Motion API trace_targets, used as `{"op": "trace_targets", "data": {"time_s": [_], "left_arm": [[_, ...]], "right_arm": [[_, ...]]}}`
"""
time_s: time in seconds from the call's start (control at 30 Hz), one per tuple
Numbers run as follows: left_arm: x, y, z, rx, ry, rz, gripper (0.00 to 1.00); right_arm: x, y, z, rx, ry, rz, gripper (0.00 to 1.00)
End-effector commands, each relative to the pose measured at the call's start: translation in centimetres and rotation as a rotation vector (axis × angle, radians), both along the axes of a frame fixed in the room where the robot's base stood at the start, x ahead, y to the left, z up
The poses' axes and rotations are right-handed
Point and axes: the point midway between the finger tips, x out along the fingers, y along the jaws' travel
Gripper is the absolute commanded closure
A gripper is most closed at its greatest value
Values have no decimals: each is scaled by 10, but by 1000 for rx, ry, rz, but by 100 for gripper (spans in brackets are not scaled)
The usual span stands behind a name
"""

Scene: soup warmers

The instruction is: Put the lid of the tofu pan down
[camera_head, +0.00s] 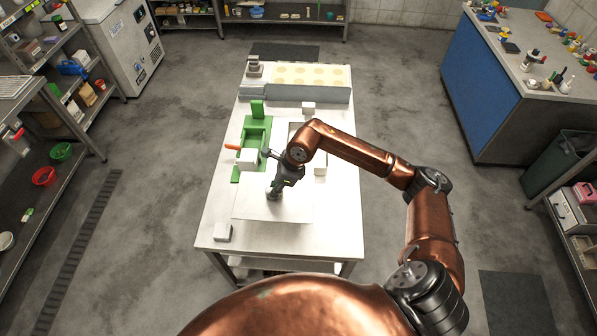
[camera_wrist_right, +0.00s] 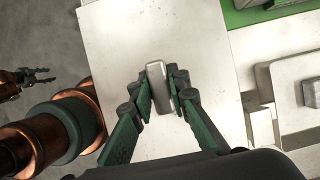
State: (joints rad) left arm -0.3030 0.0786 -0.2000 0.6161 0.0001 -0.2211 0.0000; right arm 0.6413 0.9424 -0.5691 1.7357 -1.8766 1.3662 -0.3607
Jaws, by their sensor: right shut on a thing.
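The lid is a flat, pale metal sheet (camera_head: 295,208) over the near part of the white table; it fills the middle of the right wrist view (camera_wrist_right: 110,35). My right gripper (camera_head: 274,193) is shut on the lid's small block-shaped handle (camera_wrist_right: 157,75), with a green-backed finger on each side. I cannot tell whether the lid touches the table or hangs just above it. What lies under it is hidden. My left gripper (camera_wrist_right: 40,76) shows small at the left edge of the right wrist view, its fingers apart and empty, clear of the lid.
A blue counter (camera_head: 485,90) stands apart at right.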

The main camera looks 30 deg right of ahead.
Motion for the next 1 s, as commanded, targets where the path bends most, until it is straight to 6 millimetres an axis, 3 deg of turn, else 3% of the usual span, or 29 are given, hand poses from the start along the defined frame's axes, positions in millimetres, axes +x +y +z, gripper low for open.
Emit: {"op": "trace_targets", "data": {"time_s": [0.3,0.43,0.63,0.87,1.0], "left_arm": [[6,1,22,1,-9,0,60],[9,1,27,0,-14,-1,60],[11,1,31,1,-16,-1,60],[11,1,34,1,-16,-1,60],[12,1,41,1,-17,-2,60]], "right_arm": [[-60,-48,-31,-2,6,0,100],[-76,-60,-57,-1,6,1,100],[-90,-72,-81,1,3,4,100],[-98,-79,-94,-1,4,4,100],[-97,-77,-113,2,4,3,100]]}}
